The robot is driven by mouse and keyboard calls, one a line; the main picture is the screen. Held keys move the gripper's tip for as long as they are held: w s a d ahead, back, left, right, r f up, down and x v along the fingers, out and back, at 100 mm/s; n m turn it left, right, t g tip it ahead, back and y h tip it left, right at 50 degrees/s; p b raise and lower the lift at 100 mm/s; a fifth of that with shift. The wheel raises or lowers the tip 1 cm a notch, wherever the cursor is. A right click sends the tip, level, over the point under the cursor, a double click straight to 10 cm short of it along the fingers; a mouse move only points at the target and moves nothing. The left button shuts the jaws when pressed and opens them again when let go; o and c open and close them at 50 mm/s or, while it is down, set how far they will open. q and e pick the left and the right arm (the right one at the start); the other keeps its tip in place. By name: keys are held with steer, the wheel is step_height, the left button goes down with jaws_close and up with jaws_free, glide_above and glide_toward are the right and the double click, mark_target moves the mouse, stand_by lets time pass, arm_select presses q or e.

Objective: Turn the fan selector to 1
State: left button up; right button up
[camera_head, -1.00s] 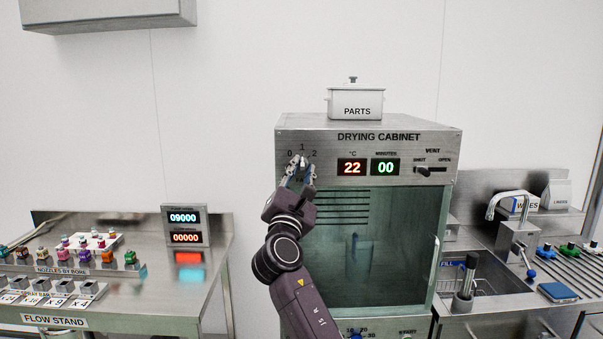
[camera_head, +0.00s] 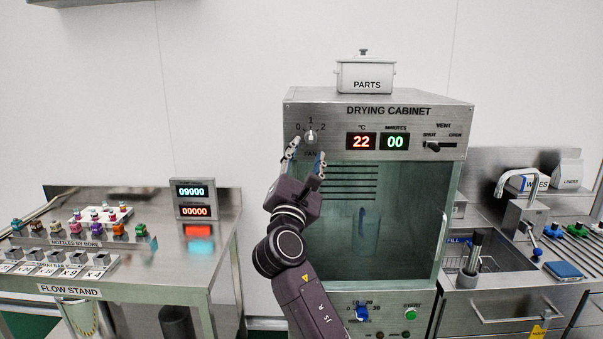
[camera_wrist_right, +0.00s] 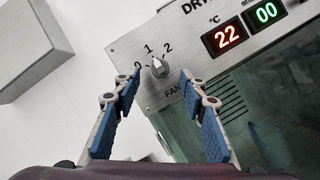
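The fan selector (camera_head: 310,137) is a small silver knob on the upper left of the drying cabinet's front panel, marked 0, 1 and 2, with FAN printed below. It also shows in the right wrist view (camera_wrist_right: 159,68), where its light pointer line aims at about the 1. My right gripper (camera_head: 306,155) is open and empty, just below and in front of the knob. In the right wrist view its blue-padded fingers (camera_wrist_right: 159,80) are spread wide, with the knob beyond and between their tips, apart from both. My left gripper is not in view.
The drying cabinet (camera_head: 400,106) carries a PARTS pot (camera_head: 366,77) on top and a vent slider (camera_head: 433,147) at right. The flow stand (camera_head: 140,275) is at left and a sink (camera_head: 490,262) at right. Free space lies before the cabinet.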

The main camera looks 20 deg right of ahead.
steer(key=v, duration=0.7)
steer(key=shift+s+a, duration=0.2)
steer(key=shift+s, duration=0.15)
steer(key=shift+f, duration=0.2)
